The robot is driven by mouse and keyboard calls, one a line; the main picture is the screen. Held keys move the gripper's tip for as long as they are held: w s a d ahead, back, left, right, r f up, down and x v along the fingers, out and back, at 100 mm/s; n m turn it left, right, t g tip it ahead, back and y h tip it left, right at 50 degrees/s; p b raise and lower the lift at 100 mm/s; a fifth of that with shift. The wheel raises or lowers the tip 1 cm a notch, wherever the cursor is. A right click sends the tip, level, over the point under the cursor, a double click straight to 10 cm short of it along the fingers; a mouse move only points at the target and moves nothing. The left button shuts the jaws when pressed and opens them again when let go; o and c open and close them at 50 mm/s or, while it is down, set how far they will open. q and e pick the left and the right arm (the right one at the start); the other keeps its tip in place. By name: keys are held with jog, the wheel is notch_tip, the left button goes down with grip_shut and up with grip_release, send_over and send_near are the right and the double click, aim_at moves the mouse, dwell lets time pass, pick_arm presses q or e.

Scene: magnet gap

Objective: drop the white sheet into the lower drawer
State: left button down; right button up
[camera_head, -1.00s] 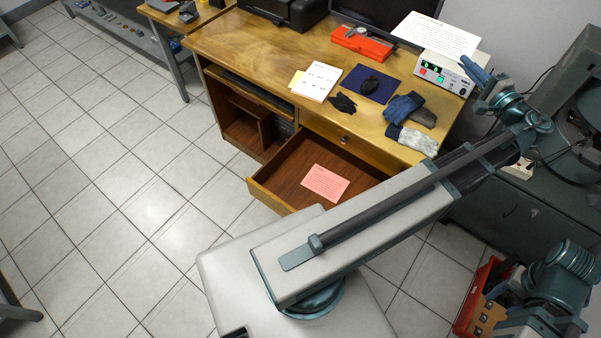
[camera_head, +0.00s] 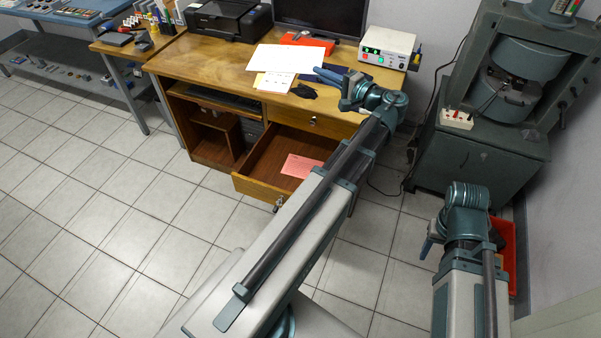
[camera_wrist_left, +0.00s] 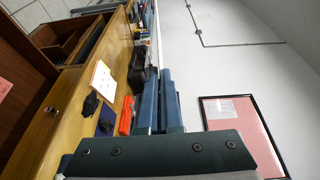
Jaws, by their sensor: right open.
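The white sheet (camera_head: 285,61) is in the air over the desk, roughly flat, at the tip of my left gripper (camera_head: 328,75). That gripper appears shut on the sheet's right edge. In the left wrist view its blue fingers (camera_wrist_left: 160,100) lie close together, with a thin pale line between them that may be the sheet edge-on. The lower drawer (camera_head: 250,187) is pulled open under the desk, in front of and below the sheet. My arm hides its right part. A pink sheet (camera_head: 300,166) lies in it. My right gripper (camera_head: 430,243) is open, low at the right, away from the desk.
The closed upper drawer (camera_head: 311,121) is above the open one. On the desk (camera_head: 212,62) are a printed white pad (camera_head: 273,84), a dark glove, a red tool, a control box (camera_head: 388,49) and a printer (camera_head: 228,20). A grey machine (camera_head: 480,135) stands at the right.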

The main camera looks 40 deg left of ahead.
pick_arm(q)
jog(key=s+d+f+m+h+b, duration=0.1)
jog(key=d+f+b, duration=0.3)
jog(key=f+b, duration=0.5)
jog(key=s+d+f+m+t+h+b, duration=0.1)
jog(key=d+f+h+b, duration=0.1)
jog(key=f+b, duration=0.8)
jog(key=s+d+f+t+h+b, duration=0.1)
jog(key=d+f+b, duration=0.4)
jog(key=f, duration=1.5)
jog(key=h+b, duration=0.1)
jog(key=b, duration=0.4)
jog(key=shift+s+d+f+m, duration=0.25)
jog(key=shift+d+f+m, duration=0.1)
jog(key=shift+m, duration=0.05)
jog(key=shift+w, duration=0.1)
